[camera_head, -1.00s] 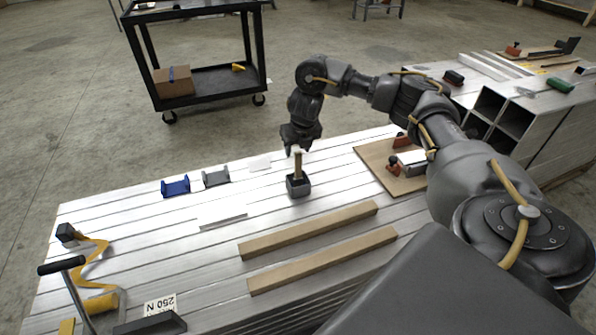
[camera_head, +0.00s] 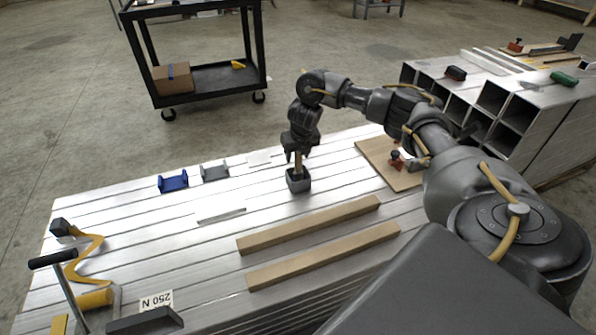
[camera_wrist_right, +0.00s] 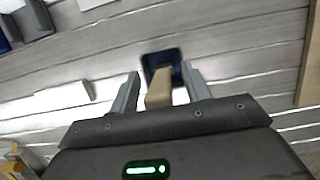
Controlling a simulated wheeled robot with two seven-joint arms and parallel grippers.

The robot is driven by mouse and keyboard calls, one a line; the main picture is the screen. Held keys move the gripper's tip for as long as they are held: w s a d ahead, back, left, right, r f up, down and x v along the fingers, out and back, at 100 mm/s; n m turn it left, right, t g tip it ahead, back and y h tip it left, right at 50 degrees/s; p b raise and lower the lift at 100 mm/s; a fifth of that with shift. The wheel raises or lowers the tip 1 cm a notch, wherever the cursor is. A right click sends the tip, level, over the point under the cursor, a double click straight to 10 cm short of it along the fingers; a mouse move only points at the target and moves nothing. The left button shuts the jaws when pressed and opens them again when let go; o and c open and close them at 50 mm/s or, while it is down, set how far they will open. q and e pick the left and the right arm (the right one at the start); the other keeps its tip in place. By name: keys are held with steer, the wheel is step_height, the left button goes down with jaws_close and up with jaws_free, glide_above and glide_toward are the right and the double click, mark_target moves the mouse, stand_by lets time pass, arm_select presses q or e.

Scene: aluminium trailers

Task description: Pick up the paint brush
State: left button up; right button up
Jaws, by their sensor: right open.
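The paint brush (camera_head: 298,165) stands upright in a small dark square cup (camera_head: 298,183) on the aluminium surface, with its wooden handle up. My right gripper (camera_head: 300,154) is right above the cup, pointing down at the handle. In the right wrist view the handle (camera_wrist_right: 160,90) lies between the two open fingers of the gripper (camera_wrist_right: 161,90), with a gap on either side. The dark cup (camera_wrist_right: 162,58) shows beyond it. The bristles are hidden in the cup. My left gripper is not in view.
Two wooden strips (camera_head: 310,224) lie in front of the cup. A blue bracket (camera_head: 173,182) and a grey bracket (camera_head: 214,172) stand to the left. A wooden board (camera_head: 383,165) with a red-and-black tool lies to the right. A yellow-handled tool (camera_head: 95,299) is at the front left.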

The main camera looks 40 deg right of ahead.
jaws_close()
steer(key=shift+r, duration=0.1)
